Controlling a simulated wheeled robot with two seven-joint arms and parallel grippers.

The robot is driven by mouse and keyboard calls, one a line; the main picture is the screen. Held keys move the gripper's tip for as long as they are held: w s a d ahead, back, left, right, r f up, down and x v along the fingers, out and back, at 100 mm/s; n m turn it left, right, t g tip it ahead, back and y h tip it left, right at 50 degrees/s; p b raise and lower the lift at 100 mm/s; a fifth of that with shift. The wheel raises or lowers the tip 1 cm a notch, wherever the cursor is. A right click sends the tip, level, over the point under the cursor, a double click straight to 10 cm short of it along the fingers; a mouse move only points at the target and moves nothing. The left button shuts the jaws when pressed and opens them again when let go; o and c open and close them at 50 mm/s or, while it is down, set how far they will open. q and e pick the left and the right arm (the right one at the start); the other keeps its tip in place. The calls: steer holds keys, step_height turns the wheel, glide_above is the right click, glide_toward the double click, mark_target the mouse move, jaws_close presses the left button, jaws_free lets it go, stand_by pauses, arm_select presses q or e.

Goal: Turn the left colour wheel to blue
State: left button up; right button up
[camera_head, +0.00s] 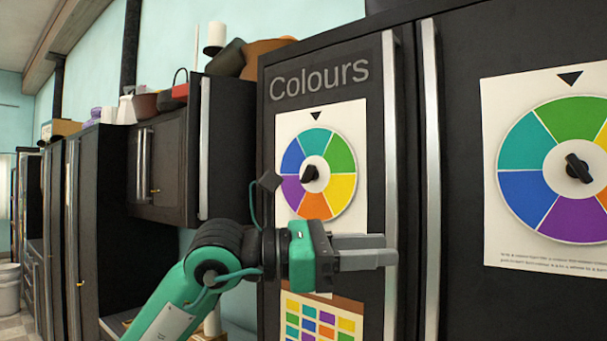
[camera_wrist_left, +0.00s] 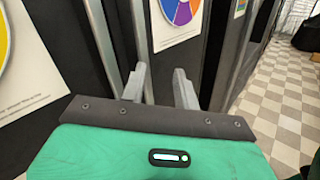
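The left colour wheel (camera_head: 341,152) is on a white sheet on a black cabinet door under the word "Colours". Its teal segment is at the top under the black triangle marker; blue is upper left, green upper right. A black knob (camera_head: 309,173) sits at its centre. My left gripper (camera_head: 391,250) is in front of the door, below and right of the wheel, pointing right and not touching the knob. In the left wrist view the gripper (camera_wrist_left: 159,84) has its fingers apart with nothing between them. The wheel's yellow edge (camera_wrist_left: 3,42) shows at far left there. My right gripper is out of view.
A second colour wheel (camera_head: 538,150) is on the door to the right, with green near its marker. Two vertical metal handles (camera_head: 391,120) (camera_head: 429,150) stand between the doors, close to my left fingertips. A colour chart (camera_head: 320,318) is below the arm. Tiled floor (camera_wrist_left: 275,105) lies beyond.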

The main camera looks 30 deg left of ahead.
arm_select(q)
steer(key=a+r+n+t+y, duration=0.2)
steer(key=a+r+t+y, duration=0.25)
steer(key=a, duration=0.25)
steer(key=n+t+y, duration=0.2)
steer(key=n+y, duration=0.2)
steer(key=y, duration=0.5)
glide_toward(305, 173)
steer(key=w+p, duration=0.2)
steer(key=w, duration=0.1)
steer(key=w+p, duration=0.1)
steer(key=w, duration=0.2)
steer(key=w+p, duration=0.2)
steer(key=w, duration=0.1)
steer(key=shift+d+p, duration=0.25)
steer(key=shift+p, duration=0.1)
steer(key=shift+w, duration=0.15)
steer(key=shift+h, duration=0.35)
jaws_close()
